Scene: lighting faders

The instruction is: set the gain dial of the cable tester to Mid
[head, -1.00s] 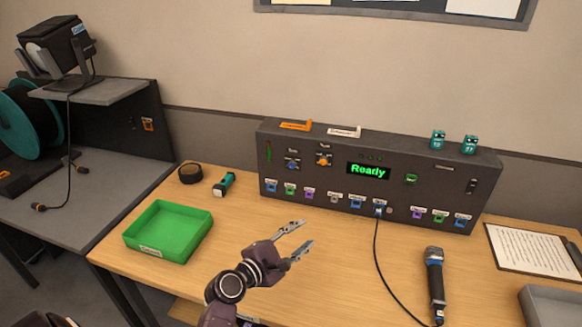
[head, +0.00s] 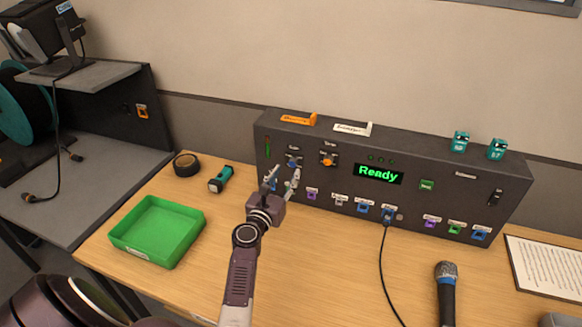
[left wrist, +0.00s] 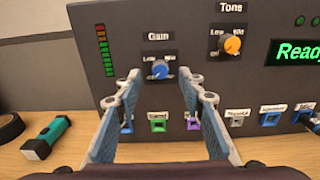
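The cable tester (head: 410,170) is a dark box on the wooden table with a green "Ready" display (head: 378,174). Its blue gain dial (head: 293,162) is at the left of the front panel, under the label "Gain". In the left wrist view the blue gain dial (left wrist: 160,70) shows between the fingers, beyond their tips; Low and Mid labels are partly readable above it. My left gripper (head: 283,175) is open and empty, just in front of the panel below the dial; its fingers also show in the left wrist view (left wrist: 160,85). My right gripper is not in view.
The orange tone dial (head: 328,160) sits right of the gain dial. Colored sockets line the panel's lower edge; a cable (head: 384,265) runs from one. A green tray (head: 158,232), a flashlight (head: 221,179), a tape roll (head: 187,164) and a microphone (head: 446,290) are on the table.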

